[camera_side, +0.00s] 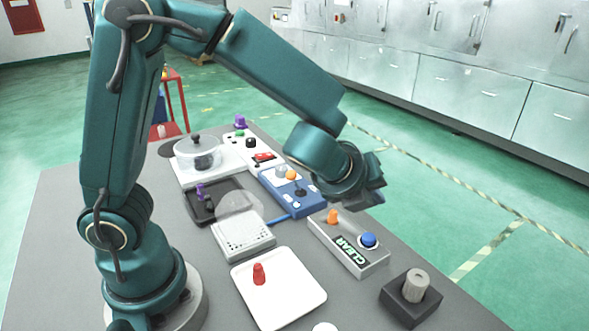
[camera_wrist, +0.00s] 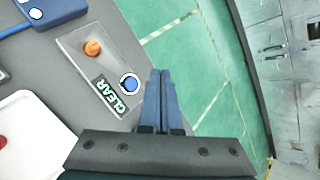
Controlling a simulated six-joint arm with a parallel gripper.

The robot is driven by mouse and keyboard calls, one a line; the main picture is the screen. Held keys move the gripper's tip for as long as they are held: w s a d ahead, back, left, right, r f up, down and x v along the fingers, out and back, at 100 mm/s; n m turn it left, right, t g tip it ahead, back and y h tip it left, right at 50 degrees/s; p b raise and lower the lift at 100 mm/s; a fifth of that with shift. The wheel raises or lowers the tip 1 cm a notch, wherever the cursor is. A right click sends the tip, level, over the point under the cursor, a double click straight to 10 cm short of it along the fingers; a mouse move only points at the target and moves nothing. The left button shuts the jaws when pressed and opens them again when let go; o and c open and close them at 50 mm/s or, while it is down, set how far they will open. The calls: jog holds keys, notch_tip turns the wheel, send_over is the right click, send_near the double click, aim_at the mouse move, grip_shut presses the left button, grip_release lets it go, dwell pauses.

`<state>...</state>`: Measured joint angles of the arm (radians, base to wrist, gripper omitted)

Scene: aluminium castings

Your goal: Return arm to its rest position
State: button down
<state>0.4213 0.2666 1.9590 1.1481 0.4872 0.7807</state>
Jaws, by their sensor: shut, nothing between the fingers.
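My gripper (camera_wrist: 157,100) shows in the wrist view with its two blue-grey fingers together and nothing between them. In the side view my gripper (camera_side: 373,182) hangs in the air past the far right edge of the blue joystick box, with its fingertips partly hidden by the wrist. Below it stands a grey box marked CLEAR (camera_side: 347,250) with an orange knob (camera_side: 333,216) and a blue button (camera_side: 369,240). The same box (camera_wrist: 75,50) is left of the fingers in the wrist view. The arm is bent over the table and apart from everything on it.
The grey table (camera_side: 70,240) holds a white tray (camera_side: 300,310) with a red peg (camera_side: 259,273), a blue joystick box (camera_side: 283,203), a black block with a grey knob (camera_side: 410,300), a clear-domed box (camera_side: 200,175) and a keypad box (camera_side: 243,240). Steel cabinets (camera_side: 470,85) line the back.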

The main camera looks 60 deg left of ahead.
jog(key=s+a+r+n+y, duration=0.2)
jog(key=s+a+r+n, duration=0.55)
jog(key=n, duration=0.25)
jog(key=s+d+f+n+g+h, duration=0.1)
jog(key=s+d+n+h, duration=0.1)
jog(key=s+n, duration=0.4)
jog(key=s+d+f+n+g+h, duration=0.2)
jog(key=s+n, duration=0.4)
jog(key=n, duration=0.2)
